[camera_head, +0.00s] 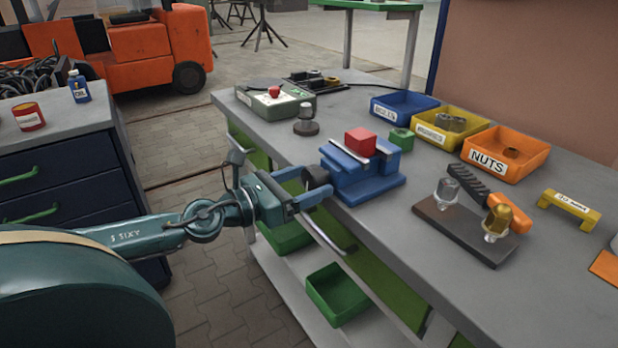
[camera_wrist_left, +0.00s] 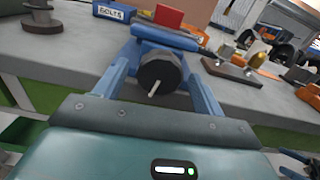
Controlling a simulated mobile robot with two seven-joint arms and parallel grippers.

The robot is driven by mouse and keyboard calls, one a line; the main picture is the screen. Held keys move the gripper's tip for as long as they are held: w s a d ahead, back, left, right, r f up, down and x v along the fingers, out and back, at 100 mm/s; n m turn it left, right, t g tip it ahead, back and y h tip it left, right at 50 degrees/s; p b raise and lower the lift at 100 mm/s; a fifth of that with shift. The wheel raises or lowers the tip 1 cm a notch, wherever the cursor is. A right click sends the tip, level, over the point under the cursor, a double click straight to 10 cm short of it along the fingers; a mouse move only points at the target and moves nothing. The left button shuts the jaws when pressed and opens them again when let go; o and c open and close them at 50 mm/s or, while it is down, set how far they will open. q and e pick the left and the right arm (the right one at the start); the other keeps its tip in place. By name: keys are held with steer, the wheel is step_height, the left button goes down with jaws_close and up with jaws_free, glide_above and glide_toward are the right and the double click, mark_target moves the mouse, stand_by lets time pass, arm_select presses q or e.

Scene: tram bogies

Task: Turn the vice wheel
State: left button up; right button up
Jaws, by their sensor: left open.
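The blue vice (camera_head: 365,184) stands at the near edge of the grey workbench, with a red block (camera_head: 360,141) at its top. Its dark round wheel (camera_head: 316,177) faces my left arm. My left gripper (camera_head: 317,180) is open, with one blue finger on each side of the wheel. In the wrist view a gap shows between the wheel and the fingers' lower parts; contact near the tips cannot be told.
Blue (camera_head: 404,105), yellow (camera_head: 452,125) and orange (camera_head: 506,153) bins stand along the bench's back. A dark fixture block (camera_head: 462,232) with several parts lies right of the vice. A blue drawer cabinet (camera_head: 70,190) stands at left. Green crates sit on the lower shelf.

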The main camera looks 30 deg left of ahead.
arm_select(q)
steer(key=shift+w+d, duration=0.15)
steer(key=shift+w, duration=0.35)
steer(key=shift+c, duration=0.2)
steer(key=c, duration=0.9)
steer(key=shift+c, duration=0.2)
